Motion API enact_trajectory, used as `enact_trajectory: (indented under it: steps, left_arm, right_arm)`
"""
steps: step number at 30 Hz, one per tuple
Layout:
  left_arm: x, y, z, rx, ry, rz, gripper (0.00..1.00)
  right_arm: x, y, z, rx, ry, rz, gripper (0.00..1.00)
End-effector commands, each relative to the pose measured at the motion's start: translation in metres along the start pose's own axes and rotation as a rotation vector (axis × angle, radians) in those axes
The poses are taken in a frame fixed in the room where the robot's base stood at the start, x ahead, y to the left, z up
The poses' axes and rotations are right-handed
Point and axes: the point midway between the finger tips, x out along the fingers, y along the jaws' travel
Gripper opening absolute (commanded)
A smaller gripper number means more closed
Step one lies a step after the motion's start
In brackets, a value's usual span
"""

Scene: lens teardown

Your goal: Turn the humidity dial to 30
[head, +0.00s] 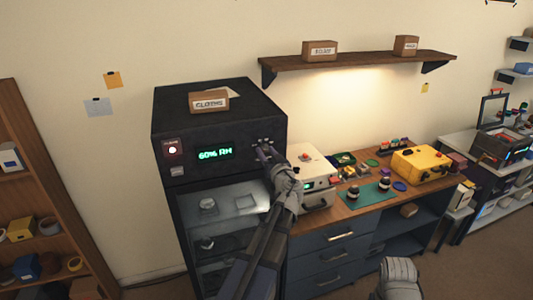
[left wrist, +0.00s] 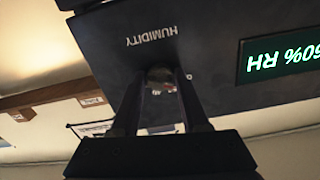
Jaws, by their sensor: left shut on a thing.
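The black cabinet (head: 170,120) carries a green display (head: 215,153) that reads 60% RH. The display also shows upside down at the right of the left wrist view (left wrist: 285,57). The humidity dial (left wrist: 160,74) sits under the upside-down word HUMIDITY. My left gripper (head: 264,148) reaches the upper right of the cabinet front. In the left wrist view its two fingers (left wrist: 161,82) are shut on the dial, one on each side. The fingers hide part of the dial, and its pointer cannot be made out.
A box marked CLOTHS (head: 209,101) lies on top of the cabinet. Right of it stands a wooden workbench (head: 335,222) with a white device (head: 318,160), a green mat (head: 360,200) and a yellow case (head: 420,165). A wall shelf (head: 360,60) hangs above. A bookcase (head: 22,120) stands at left.

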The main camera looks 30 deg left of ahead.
Motion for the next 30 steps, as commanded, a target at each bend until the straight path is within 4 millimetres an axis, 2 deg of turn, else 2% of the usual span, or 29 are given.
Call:
enact_trajectory:
  steps: [11,30]
  left_arm:
    - [-0.0001,-0.0003,0.0,0.122,0.0,0.0,0.0]
    - [-0.0001,-0.0016,-0.0007,0.714,0.0,0.0,0.0]
  right_arm:
    - [-0.0001,0.0,0.0,0.0,0.0,0.0,1.0]
    - [-0.0009,0.0001,0.0001,0.0,0.0,0.0,1.0]
